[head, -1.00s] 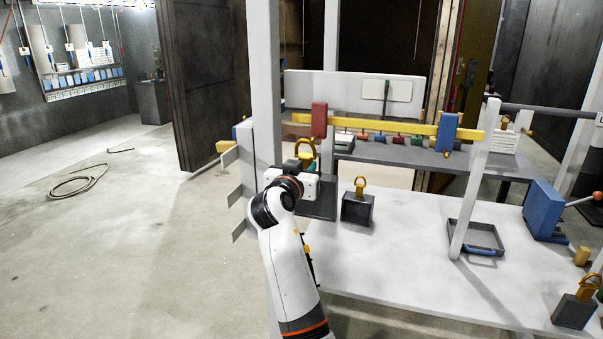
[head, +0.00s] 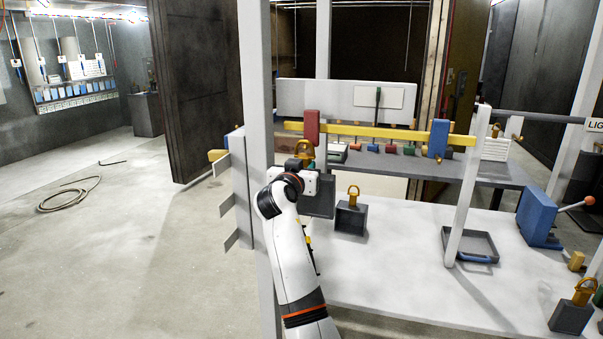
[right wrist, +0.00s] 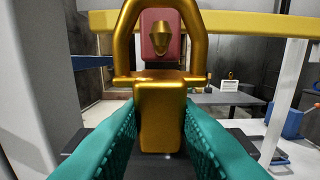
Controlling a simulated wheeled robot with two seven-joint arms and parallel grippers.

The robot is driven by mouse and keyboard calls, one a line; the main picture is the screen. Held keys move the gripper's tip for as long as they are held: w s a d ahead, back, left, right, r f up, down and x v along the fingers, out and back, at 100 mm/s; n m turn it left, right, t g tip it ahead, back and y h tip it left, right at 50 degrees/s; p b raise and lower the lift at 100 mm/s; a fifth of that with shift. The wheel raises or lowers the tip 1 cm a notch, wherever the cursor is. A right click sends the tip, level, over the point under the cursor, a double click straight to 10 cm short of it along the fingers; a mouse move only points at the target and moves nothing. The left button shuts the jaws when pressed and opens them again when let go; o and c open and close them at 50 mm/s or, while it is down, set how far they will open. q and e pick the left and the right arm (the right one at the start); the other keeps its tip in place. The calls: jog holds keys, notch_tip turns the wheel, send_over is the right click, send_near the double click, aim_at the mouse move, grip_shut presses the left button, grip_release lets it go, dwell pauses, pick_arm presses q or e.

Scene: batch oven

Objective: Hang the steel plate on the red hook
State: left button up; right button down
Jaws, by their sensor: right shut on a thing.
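The red hook (head: 312,127) is a red block on the yellow rail; in the right wrist view it (right wrist: 154,53) has a brass peg facing me. My right gripper (head: 304,177) is just below it in the head view. Its teal fingers (right wrist: 160,135) are shut on the brass shackle stem of the steel plate (head: 319,200). The dark plate hangs upright below, partly hidden by my arm. In the right wrist view the shackle's loop frames the peg; I cannot tell whether the loop is around it or in front. My left gripper is not in view.
A blue block (head: 438,138) sits further right on the yellow rail (head: 375,132). A dark block with a brass shackle (head: 350,215) stands on the white table (head: 400,270), another (head: 572,316) at right. A grey tray (head: 485,242) and white posts stand nearby.

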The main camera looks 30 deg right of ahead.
jog(key=shift+x, duration=0.8)
jog(key=shift+w+d+f+b, duration=0.1)
jog(key=shift+w+d+b, duration=0.3)
jog(key=shift+b, duration=0.2)
jog(key=shift+f+b, duration=0.7)
dwell(0.8)
dwell(0.8)
jog(key=shift+s+a+r+g+y+p, duration=0.15)
jog(key=shift+s+a+g+y+p, duration=0.45)
jog(key=shift+p, duration=2)
jog(key=shift+w+d, duration=0.2)
jog(key=c, duration=1.5)
grip_release()
